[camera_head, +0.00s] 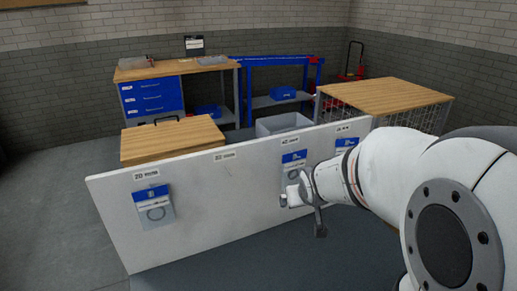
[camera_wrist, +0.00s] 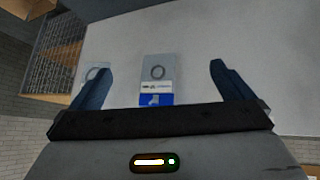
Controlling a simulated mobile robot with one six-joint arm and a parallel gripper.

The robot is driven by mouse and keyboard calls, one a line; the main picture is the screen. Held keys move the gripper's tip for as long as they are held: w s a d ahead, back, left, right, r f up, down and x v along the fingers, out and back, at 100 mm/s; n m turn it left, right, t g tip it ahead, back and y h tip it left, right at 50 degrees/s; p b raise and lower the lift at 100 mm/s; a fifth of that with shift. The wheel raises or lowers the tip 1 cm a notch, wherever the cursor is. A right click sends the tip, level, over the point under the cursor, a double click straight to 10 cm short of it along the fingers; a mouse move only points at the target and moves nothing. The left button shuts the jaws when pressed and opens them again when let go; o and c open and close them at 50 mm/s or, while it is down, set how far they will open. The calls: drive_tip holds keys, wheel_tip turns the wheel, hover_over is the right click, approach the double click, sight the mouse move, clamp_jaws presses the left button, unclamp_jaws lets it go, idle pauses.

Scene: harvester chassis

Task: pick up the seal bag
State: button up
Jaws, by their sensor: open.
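A flat seal bag (camera_head: 292,168) with a blue-and-white header and a ring shape on it hangs on an upright white panel (camera_head: 225,210). My gripper (camera_head: 301,207) is in front of it and hides its lower part. In the wrist view the bag (camera_wrist: 157,82) appears upside down between the two spread fingers of my gripper (camera_wrist: 160,68), apart from both. Nothing is held. A similar bag (camera_head: 154,208) hangs at the panel's left. Another (camera_head: 345,144) is at the right, partly hidden by my arm; a bag also shows at the left finger in the wrist view (camera_wrist: 96,73).
Behind the panel are a wooden-topped box (camera_head: 172,140), a grey bin (camera_head: 283,123) and a wire-sided table (camera_head: 385,96). A workbench with blue drawers (camera_head: 152,97) stands further back. The floor (camera_head: 50,220) left of the panel is clear.

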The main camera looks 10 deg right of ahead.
drive_tip(key=w+d+f+n+t+y, duration=0.1)
drive_tip(key=w+d+f+t, duration=0.25)
drive_tip(key=w, duration=0.75)
drive_tip(key=n+t+y+b, duration=0.2)
drive_tip(key=t+y, duration=0.3)
drive_tip(key=t, duration=0.1)
approach(294, 172)
drive_tip(key=d+x, duration=0.1)
drive_tip(key=x, duration=0.4)
drive_tip(key=p+x, duration=0.1)
drive_tip(key=x, duration=0.2)
drive_tip(key=p+x, duration=0.1)
drive_tip(key=x, duration=0.2)
drive_tip(key=shift+s+a+f, duration=0.1)
drive_tip(key=shift+a, duration=0.3)
drive_tip(key=shift+c, duration=0.2)
drive_tip(key=c, duration=0.7)
drive_tip(key=shift+o, duration=0.2)
